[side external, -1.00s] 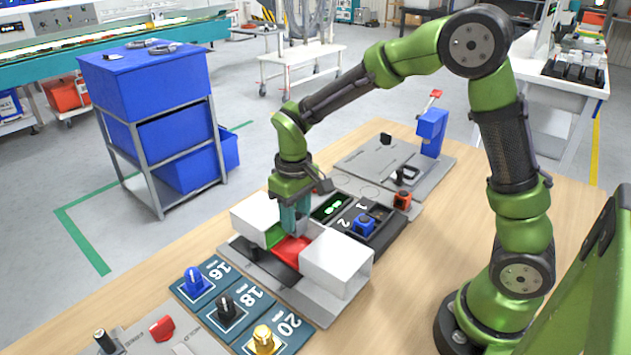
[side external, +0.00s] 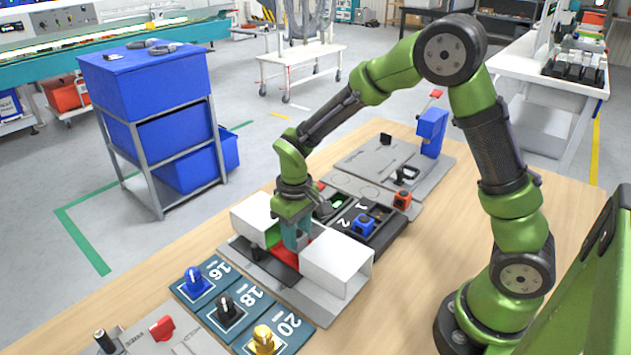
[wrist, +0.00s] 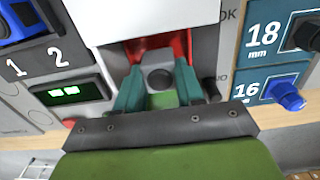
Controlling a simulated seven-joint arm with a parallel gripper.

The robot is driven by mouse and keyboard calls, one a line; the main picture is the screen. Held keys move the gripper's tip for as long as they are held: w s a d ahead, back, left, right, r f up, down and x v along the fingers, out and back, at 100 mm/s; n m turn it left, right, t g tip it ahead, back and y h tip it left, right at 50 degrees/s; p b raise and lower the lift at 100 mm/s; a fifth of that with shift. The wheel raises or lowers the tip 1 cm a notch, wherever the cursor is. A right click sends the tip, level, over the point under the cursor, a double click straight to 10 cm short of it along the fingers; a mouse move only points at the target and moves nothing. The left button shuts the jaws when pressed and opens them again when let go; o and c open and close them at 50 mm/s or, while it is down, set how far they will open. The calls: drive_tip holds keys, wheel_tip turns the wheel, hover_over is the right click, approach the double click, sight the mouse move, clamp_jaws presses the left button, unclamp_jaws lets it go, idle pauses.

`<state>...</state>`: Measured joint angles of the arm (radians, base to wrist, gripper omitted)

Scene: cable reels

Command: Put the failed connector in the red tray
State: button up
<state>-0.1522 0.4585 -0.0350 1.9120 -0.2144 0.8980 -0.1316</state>
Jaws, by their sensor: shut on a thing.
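The red tray (side external: 294,251) lies between two white boxes, beside the green tray (side external: 272,236). In the wrist view the red tray (wrist: 178,44) shows just beyond my fingers. My gripper (side external: 297,243) points down low over the red tray and covers part of it. In the wrist view my gripper (wrist: 158,88) is shut on a small piece with a dark round face (wrist: 160,77), which I take to be the connector. In the side view my fingers hide this piece. I cannot tell whether it touches the tray floor.
White boxes (side external: 337,262) and (side external: 254,215) stand close on both sides of my gripper. A black test unit (side external: 347,214) with a green display holds a blue connector (side external: 363,224). Blue, black and gold knobs (side external: 264,338) stand on the numbered plates in front.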

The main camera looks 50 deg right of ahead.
drive_tip(key=shift+f, duration=0.7)
drive_tip(key=o, duration=1.1)
wheel_tip(320, 180, up, 8)
